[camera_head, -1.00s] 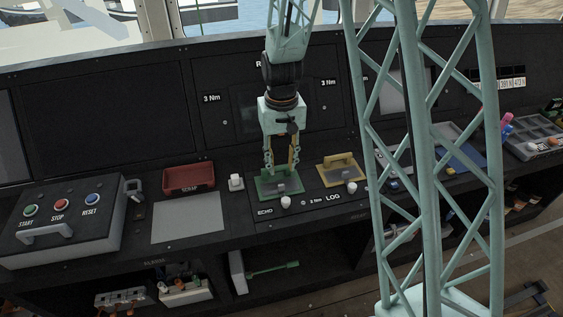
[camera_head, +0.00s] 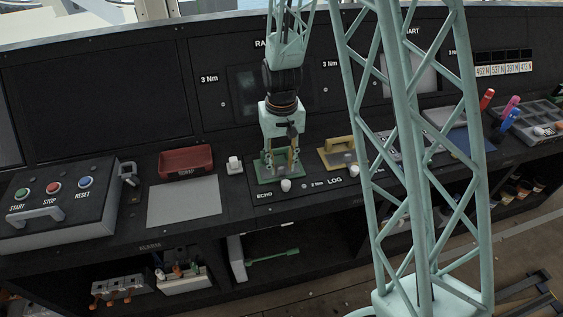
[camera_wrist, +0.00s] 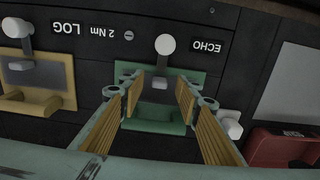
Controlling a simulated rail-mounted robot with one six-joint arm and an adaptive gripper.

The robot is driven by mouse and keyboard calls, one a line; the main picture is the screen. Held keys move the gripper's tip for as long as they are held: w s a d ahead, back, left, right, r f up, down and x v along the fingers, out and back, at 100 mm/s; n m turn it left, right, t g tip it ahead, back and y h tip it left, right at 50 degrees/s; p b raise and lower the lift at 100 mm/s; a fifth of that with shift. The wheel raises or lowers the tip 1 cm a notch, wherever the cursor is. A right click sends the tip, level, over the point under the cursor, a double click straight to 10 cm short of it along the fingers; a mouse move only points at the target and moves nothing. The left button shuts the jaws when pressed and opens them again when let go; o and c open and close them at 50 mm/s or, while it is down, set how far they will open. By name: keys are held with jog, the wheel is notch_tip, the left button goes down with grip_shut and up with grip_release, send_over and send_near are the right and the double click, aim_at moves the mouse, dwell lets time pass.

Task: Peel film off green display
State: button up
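The green display (camera_head: 262,174) sits on the console above the ECHO label, with a white knob just in front of it. In the wrist view the green display (camera_wrist: 150,127) has a raised bar along one side and a small grey patch in its middle. I cannot make out a separate film. My gripper (camera_head: 280,162) points down over the display, and its fingers hide part of it. In the wrist view my gripper (camera_wrist: 158,88) is open, one finger on each side of the raised bar, with nothing clasped. Whether the fingertips touch the display is unclear.
A yellow display (camera_head: 336,160) with a similar bar stands to the right above LOG. A white knob (camera_head: 234,165), the red SCRAP tray (camera_head: 186,161) and a bare grey plate (camera_head: 184,201) lie left. A START/STOP/RESET box (camera_head: 65,205) is far left.

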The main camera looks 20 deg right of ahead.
jog(key=shift+f+b, duration=0.4)
jog(key=shift+f, duration=0.7)
jog(key=shift+c, duration=0.2)
jog(key=c, duration=0.9)
